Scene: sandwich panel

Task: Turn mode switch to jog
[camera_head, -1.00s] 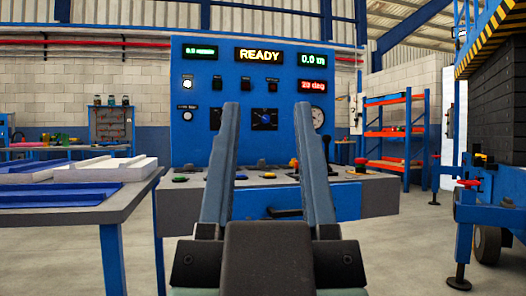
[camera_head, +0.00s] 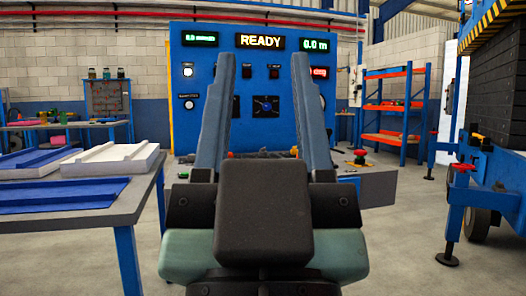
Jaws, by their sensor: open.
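The blue control panel (camera_head: 265,75) stands ahead, with a display reading READY (camera_head: 260,41) at its top. A dark rotary dial (camera_head: 266,106) sits at the panel's middle and shows between my fingers. I cannot tell from its small markings whether it is the mode switch or where it points. My gripper (camera_head: 262,85) is open and empty, with its two fingers upright in front of the panel and apart from it. The fingers and gripper body hide parts of the panel and most of the console below.
A grey table (camera_head: 145,200) with white and blue panel pieces stands close on the left. A red mushroom button (camera_head: 360,153) is on the console's right end. Orange shelving (camera_head: 394,110) and blue wheeled machinery (camera_head: 490,180) stand right, with clear floor between.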

